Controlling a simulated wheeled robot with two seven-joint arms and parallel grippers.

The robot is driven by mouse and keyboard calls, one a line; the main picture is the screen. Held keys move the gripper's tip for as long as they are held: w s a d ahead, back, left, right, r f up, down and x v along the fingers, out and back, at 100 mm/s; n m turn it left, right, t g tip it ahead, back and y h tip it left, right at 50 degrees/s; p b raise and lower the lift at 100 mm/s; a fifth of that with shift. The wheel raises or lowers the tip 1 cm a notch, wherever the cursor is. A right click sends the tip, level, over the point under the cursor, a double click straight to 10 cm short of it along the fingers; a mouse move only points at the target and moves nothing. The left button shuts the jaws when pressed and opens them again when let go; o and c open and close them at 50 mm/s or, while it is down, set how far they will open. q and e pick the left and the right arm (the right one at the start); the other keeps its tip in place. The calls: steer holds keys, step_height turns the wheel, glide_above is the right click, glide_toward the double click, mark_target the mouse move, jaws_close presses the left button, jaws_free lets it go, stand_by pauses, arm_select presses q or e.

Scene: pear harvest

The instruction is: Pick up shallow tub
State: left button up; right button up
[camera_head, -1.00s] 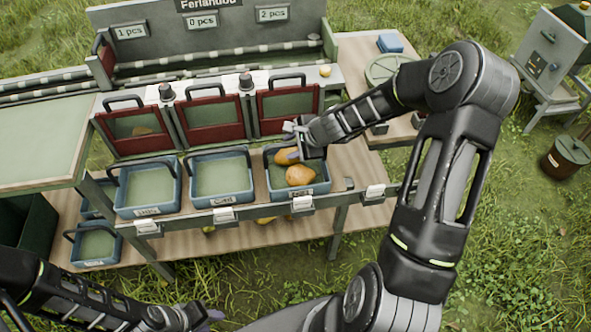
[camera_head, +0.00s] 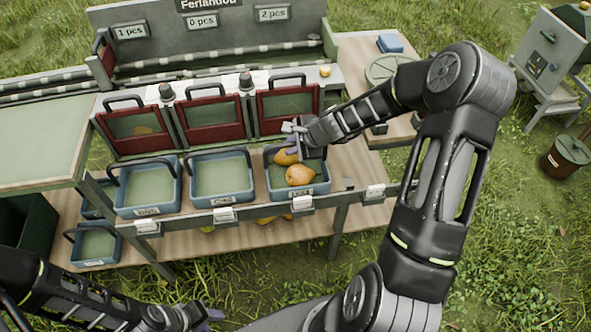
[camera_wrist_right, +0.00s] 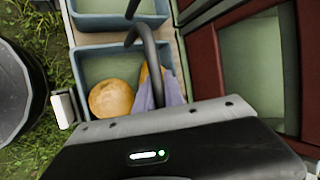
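Several blue tubs with dark handles show; I cannot tell by depth which one is the shallow tub. The right tub (camera_head: 313,188) in the front row holds two yellow-orange pears (camera_head: 300,175); this tub also shows in the right wrist view (camera_wrist_right: 100,67). My right gripper (camera_head: 292,147) is over its back part. In the right wrist view, its purple fingers (camera_wrist_right: 160,93) are on either side of the dark handle, close to it and in front of one pear. Whether they are shut on it is unclear. My left gripper (camera_head: 212,315) is low at the front, mostly cut off, away from the tubs.
Two empty blue tubs, the middle one (camera_head: 222,200) and the left one (camera_head: 150,211), stand beside it. Another blue tub (camera_head: 97,263) sits lower left. Red-framed gates (camera_head: 210,123) rise close behind the row. A side table (camera_head: 352,50) is at the back right.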

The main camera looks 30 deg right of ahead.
jaws_close()
stand_by(1.0)
steer(key=shift+r, duration=0.15)
step_height(320, 180, up, 10)
steer(key=p, duration=0.4)
stand_by(0.9)
